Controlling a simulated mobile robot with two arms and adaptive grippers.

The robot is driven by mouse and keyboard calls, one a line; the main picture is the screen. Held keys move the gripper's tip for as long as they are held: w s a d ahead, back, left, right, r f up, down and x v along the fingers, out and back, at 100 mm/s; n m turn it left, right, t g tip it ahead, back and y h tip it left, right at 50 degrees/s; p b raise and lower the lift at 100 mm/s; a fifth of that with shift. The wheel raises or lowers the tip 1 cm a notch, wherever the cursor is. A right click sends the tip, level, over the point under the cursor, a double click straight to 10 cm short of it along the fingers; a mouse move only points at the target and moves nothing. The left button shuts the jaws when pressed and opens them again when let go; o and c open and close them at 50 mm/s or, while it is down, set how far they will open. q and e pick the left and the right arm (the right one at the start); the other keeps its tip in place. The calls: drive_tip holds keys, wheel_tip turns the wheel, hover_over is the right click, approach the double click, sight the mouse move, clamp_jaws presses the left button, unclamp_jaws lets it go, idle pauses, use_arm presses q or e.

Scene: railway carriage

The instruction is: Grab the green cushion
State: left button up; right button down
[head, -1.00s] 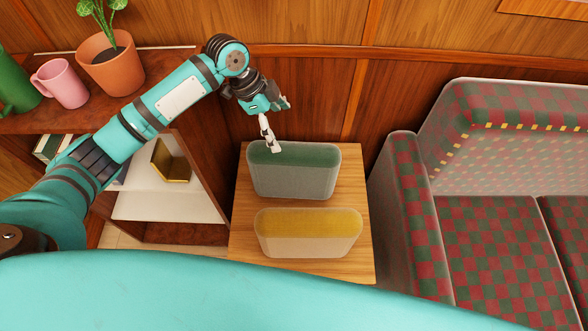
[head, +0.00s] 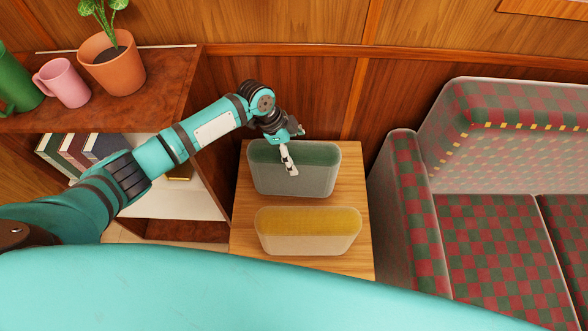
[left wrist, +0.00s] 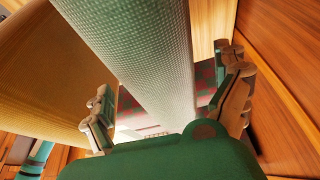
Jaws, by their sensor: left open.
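The green cushion (head: 318,178) stands upright on a small wooden table in the head view. My left gripper (head: 294,148) is at its top edge, left of its middle, with one finger in front of the near face. In the left wrist view the green cushion (left wrist: 140,50) runs between the two spread fingers of the left gripper (left wrist: 167,103), which is open around it. Whether either finger touches the cushion I cannot tell. The far finger is mostly hidden in the head view. My right gripper is not in view.
A yellow cushion (head: 308,238) stands close in front of the green one on the wooden table (head: 243,215). A shelf (head: 160,100) with a plant pot (head: 112,65) and pink mug (head: 63,83) is at left. A checkered seat (head: 490,235) is at right, wood panelling behind.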

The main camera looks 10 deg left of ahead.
use_arm(q)
drive_tip(key=shift+f, duration=0.25)
idle(0.6)
drive_tip(key=shift+c, duration=0.4)
drive_tip(key=c, duration=1.6)
